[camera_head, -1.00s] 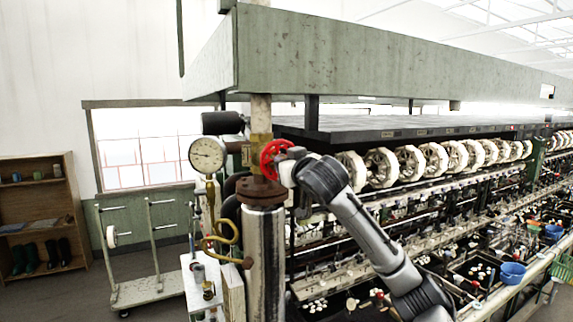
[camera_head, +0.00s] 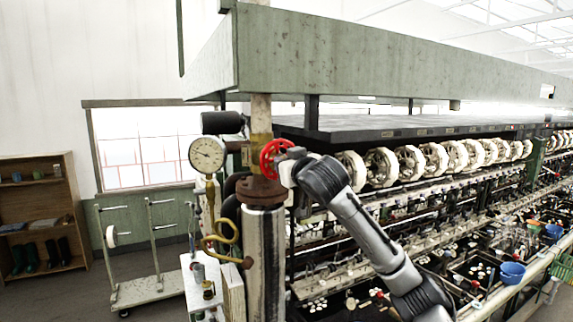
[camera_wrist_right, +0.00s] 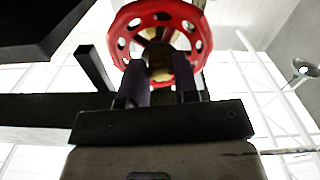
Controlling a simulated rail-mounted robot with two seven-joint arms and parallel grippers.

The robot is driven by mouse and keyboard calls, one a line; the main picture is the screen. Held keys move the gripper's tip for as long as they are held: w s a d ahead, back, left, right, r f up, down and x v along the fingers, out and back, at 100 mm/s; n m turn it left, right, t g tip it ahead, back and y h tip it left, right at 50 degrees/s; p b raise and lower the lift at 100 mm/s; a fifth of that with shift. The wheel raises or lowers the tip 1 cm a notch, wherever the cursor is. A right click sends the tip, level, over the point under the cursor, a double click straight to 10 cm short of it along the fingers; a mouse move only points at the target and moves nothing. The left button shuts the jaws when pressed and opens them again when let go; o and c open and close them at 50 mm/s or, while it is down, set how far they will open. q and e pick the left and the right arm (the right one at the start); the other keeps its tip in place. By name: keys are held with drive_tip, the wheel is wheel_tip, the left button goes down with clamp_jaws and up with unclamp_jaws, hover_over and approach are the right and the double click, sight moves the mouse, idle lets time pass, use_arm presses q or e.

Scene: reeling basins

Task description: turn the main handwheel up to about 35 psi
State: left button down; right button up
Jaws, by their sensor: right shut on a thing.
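The red handwheel (camera_head: 268,158) is on the valve at the upright pipe, left of the reeling machine. It also fills the top of the right wrist view (camera_wrist_right: 121,42), with a ring of holes. My right gripper (camera_head: 285,170) is at the wheel's right side. In the wrist view its two dark fingers (camera_wrist_right: 163,75) reach up to the wheel and are shut on it; the exact contact is partly hidden. A round white pressure gauge (camera_head: 207,153) with a brass rim stands left of the wheel. Its scale is too small to read. My left gripper is not in view.
A thick rusty flange (camera_head: 260,190) and metal pipe (camera_head: 265,260) stand below the wheel. A curled brass tube (camera_head: 222,238) hangs under the gauge. A green beam (camera_head: 330,50) runs overhead. White reels (camera_head: 382,163) line the machine at right. A wheeled rack (camera_head: 150,290) is at left.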

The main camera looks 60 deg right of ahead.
drive_tip(key=n, duration=0.7)
drive_tip(key=o, duration=0.8)
